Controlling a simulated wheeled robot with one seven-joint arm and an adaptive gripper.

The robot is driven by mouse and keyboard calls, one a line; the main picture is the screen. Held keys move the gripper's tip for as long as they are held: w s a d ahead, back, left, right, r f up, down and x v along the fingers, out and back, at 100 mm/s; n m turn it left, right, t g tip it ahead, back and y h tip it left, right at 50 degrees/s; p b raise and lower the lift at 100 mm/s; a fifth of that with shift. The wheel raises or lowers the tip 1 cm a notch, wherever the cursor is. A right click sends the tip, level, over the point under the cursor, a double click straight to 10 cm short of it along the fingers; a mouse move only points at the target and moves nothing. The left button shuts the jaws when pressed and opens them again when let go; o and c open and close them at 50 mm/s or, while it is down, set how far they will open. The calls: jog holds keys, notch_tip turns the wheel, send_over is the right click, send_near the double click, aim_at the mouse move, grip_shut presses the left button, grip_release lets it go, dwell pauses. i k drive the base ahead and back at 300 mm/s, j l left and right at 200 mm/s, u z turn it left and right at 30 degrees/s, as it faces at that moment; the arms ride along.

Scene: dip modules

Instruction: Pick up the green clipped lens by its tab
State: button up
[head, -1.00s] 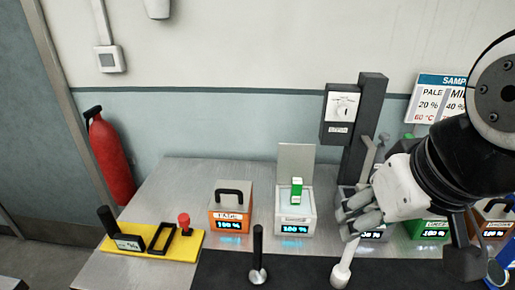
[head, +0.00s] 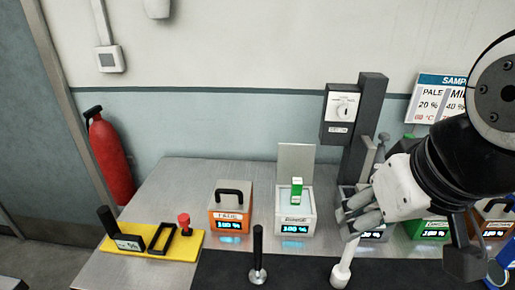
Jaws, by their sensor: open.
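A small green clipped piece with a whitish middle (head: 297,190) stands upright on top of a white module (head: 294,223) with a lit blue display and a raised grey back plate. It looks like the green clipped lens; its tab is too small to make out. My gripper (head: 347,220) is to the right of the white module, apart from the green piece. It is open, and I see nothing between its fingers. My gripper and arm partly hide a module behind them.
An orange module (head: 231,213) with a black handle stands left of the white one. A yellow plate (head: 183,246) lies further left. A dark column (head: 365,130) rises behind my gripper.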

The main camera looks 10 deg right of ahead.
aim_at(297, 185)
jog(key=i+j+u, duration=0.1)
jog(key=j, duration=2.05)
